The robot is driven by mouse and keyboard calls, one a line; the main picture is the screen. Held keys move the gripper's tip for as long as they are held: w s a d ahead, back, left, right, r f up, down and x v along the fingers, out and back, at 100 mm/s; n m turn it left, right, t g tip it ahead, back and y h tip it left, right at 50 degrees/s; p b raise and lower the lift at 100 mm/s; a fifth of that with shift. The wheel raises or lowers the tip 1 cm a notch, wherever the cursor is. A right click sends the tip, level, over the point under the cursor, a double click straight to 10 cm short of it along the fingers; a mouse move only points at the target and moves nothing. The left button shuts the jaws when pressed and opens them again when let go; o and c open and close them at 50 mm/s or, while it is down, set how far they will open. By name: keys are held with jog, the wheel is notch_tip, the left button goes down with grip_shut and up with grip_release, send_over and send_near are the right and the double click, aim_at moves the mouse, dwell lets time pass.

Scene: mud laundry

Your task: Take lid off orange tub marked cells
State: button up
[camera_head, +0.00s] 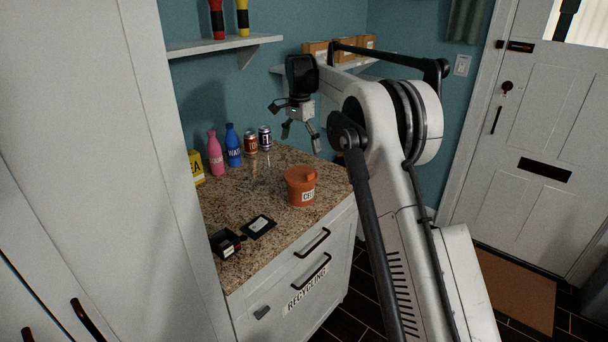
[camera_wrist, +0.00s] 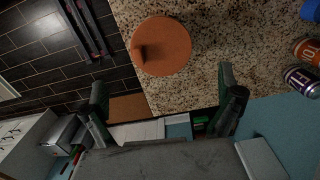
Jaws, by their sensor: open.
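The orange tub (camera_head: 300,192) stands upright on the speckled counter near its front right edge. A white label on its side reads "CEL", with the rest cut off by the curve. An orange lid (camera_head: 301,174) with a raised handle sits on top of it. In the wrist view the round lid (camera_wrist: 166,48) shows from above, its small handle toward the left, and hides the tub's body. My gripper (camera_head: 300,136) is open and empty, above and behind the tub. In the wrist view its fingers (camera_wrist: 164,95) are spread apart, and the lid lies beyond their tips.
On the counter (camera_head: 260,190), a pink bottle (camera_head: 215,153), a blue bottle (camera_head: 233,146), a yellow box (camera_head: 197,167) and two cans (camera_head: 251,141) stand at the back left. A small black box (camera_head: 226,243) and a flat black item (camera_head: 259,226) lie in front. A shelf (camera_head: 222,44) hangs above.

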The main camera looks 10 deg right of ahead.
aim_at(301, 174)
notch_tip(301, 174, down, 10)
jog(key=shift+w+d+f+p, duration=0.1)
jog(key=shift+w+d+p, duration=0.05)
jog(key=shift+p, duration=0.45)
jog(key=shift+c, duration=0.5)
jog(key=c, duration=2.1)
grip_shut()
